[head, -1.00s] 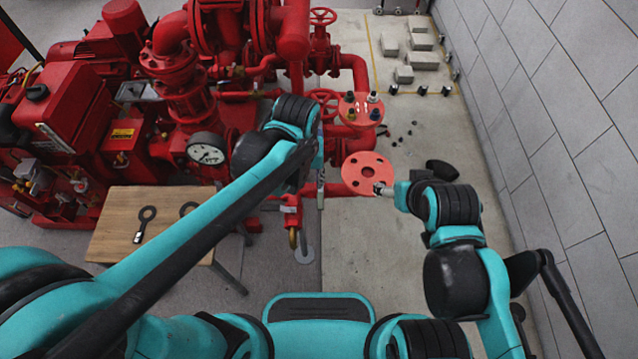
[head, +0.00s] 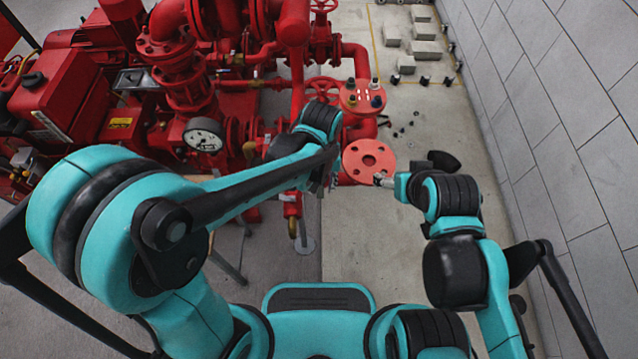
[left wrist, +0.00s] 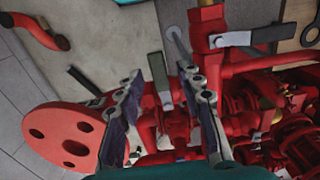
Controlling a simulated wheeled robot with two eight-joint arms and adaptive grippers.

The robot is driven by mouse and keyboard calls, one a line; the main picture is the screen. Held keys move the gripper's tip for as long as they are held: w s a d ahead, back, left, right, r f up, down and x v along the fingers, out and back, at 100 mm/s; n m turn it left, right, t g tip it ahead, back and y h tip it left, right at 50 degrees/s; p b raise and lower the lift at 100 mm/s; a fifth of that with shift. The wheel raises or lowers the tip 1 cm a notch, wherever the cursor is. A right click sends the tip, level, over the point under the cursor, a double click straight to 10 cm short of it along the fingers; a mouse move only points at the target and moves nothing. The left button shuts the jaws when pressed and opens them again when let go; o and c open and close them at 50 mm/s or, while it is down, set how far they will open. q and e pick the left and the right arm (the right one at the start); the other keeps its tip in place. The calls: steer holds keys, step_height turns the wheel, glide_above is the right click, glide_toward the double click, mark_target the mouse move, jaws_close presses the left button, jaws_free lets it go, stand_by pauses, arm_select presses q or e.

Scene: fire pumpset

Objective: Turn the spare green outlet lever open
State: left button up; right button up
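A flat grey-green lever (left wrist: 158,75) stands between the two fingers of my left gripper (left wrist: 163,108) in the left wrist view. The fingers are apart, one on each side of it; I cannot tell whether either touches it. Another lever (left wrist: 245,38), grey with a dark end, sits on a red valve body (left wrist: 208,35) further up. In the head view my left gripper (head: 325,178) is beside the red pipework, left of a red flange (head: 369,160), and the levers there are hidden or too small. My right gripper (head: 384,180) is at the flange's right edge; its fingers are unclear.
Red pump pipework with a pressure gauge (head: 203,135) fills the left and back. A second red flange with plugs (head: 362,97) stands behind the first. A grey tiled wall (head: 560,110) bounds the right. Concrete floor (head: 350,240) is clear in front.

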arm_select(q)
jaws_close()
steer(key=shift+a, duration=0.1)
steer(key=w+a+m, duration=0.1)
steer(key=m, duration=0.3)
steer(key=w+a+m, duration=0.1)
steer(key=a+m, duration=0.1)
steer(key=m, duration=0.2)
steer(key=w+a+m, duration=0.1)
steer(key=a+m, duration=0.1)
steer(key=m, duration=0.3)
steer(key=shift+w+a+p, duration=0.15)
steer(key=shift+w+p, duration=0.1)
steer(key=shift+p, duration=0.15)
steer(key=shift+w+a+m, duration=0.15)
steer(key=shift+w+m, duration=0.45)
steer(key=shift+m, duration=0.65)
steer(key=shift+w+a+m, duration=0.1)
steer(key=shift+w+m, duration=0.45)
steer(key=shift+m, duration=0.7)
